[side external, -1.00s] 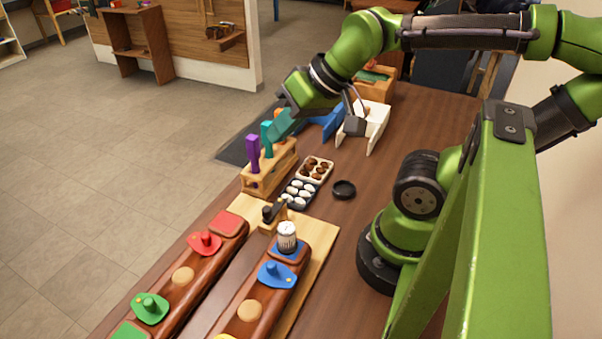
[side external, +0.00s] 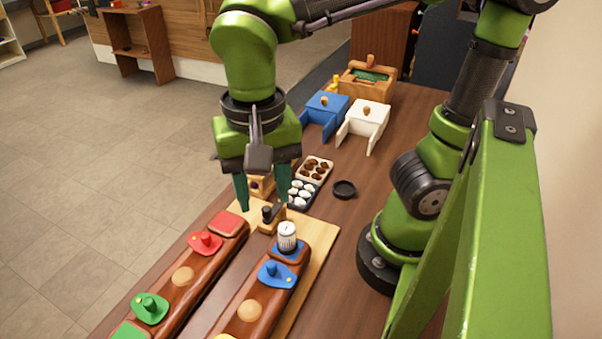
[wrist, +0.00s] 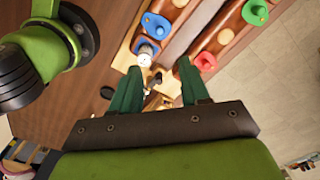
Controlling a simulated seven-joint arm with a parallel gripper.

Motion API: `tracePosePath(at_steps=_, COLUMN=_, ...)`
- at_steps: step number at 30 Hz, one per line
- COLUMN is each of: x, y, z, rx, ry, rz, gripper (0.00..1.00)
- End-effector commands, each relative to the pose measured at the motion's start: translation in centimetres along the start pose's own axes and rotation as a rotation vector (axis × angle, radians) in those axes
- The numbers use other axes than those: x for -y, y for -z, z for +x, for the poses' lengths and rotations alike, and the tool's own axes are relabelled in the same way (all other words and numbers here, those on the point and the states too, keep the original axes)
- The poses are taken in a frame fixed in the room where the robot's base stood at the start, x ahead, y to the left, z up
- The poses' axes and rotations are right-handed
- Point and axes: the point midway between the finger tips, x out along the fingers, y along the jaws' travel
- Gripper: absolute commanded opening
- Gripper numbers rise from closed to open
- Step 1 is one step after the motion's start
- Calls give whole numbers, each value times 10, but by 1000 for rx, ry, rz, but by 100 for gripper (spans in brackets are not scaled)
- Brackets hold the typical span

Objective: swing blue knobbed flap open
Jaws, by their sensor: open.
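The blue knobbed flap (side external: 276,274) lies on the right-hand brown beam, near its far end, with a blue knob standing up from it. It also shows in the wrist view (wrist: 156,25), near the top. A white spool-like can (side external: 287,238) stands on a blue patch just beyond it on the same beam. My gripper (side external: 263,203) is open and points down, beyond the beams, above the small wooden clamp block (side external: 272,217). Its teal fingers also show in the wrist view (wrist: 156,85), apart and with nothing held between them. The gripper is clear of the flap.
The left-hand beam carries a red flap (side external: 205,243) and a green flap (side external: 150,308). A tray of white pieces (side external: 301,194), a tray of brown pieces (side external: 316,169) and a black ring (side external: 344,189) lie behind. Blue and white boxes stand farther back.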

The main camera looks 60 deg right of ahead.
Motion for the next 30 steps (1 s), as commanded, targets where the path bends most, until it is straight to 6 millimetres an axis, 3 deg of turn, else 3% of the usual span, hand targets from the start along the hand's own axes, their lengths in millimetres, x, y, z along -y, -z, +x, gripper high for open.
tracePosePath(at_steps=18, x=-1, y=-1, z=125, rx=3, ry=-7, rz=-4, gripper=45)
tracePosePath(at_steps=24, x=-1, y=0, z=152, rx=3, ry=-3, rz=-3, gripper=45)
tracePosePath(at_steps=30, x=0, y=-1, z=162, rx=2, ry=1, rz=-3, gripper=45)
